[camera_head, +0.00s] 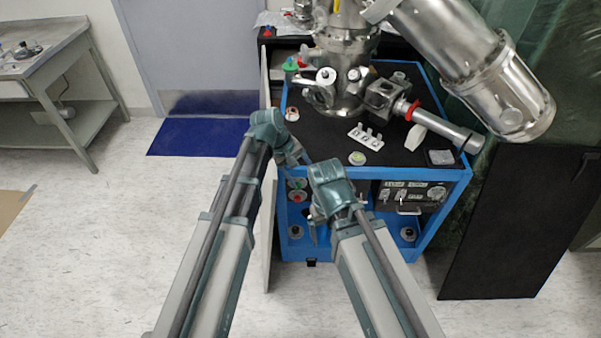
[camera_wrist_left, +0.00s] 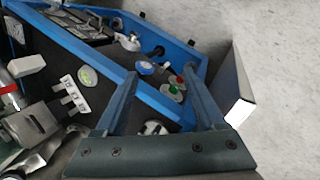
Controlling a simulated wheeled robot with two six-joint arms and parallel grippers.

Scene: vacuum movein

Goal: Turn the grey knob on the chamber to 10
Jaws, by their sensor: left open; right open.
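The steel chamber (camera_head: 345,50) stands on a black-topped blue cart (camera_head: 285,105). Round grey-white knobs (camera_head: 326,75) show low on its front; scale marks are too small to read. Another round grey knob (camera_head: 436,193) is on the cart's dark control panel. I cannot tell which knob the task names. My left gripper (camera_head: 300,158) is open by the cart's front left corner. In the left wrist view its fingers (camera_wrist_left: 160,72) are spread with nothing gripped, near a blue-topped knob (camera_wrist_left: 144,68) and a green one (camera_wrist_left: 172,88). My right gripper (camera_head: 315,230) is open before the cart, its fingers small and partly hidden.
A white bracket with upright tabs (camera_head: 365,136) and a green-centred round piece (camera_head: 357,158) lie on the cart top. A large steel cylinder (camera_head: 470,60) overhangs the right side. A black board (camera_head: 515,225) stands at right.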

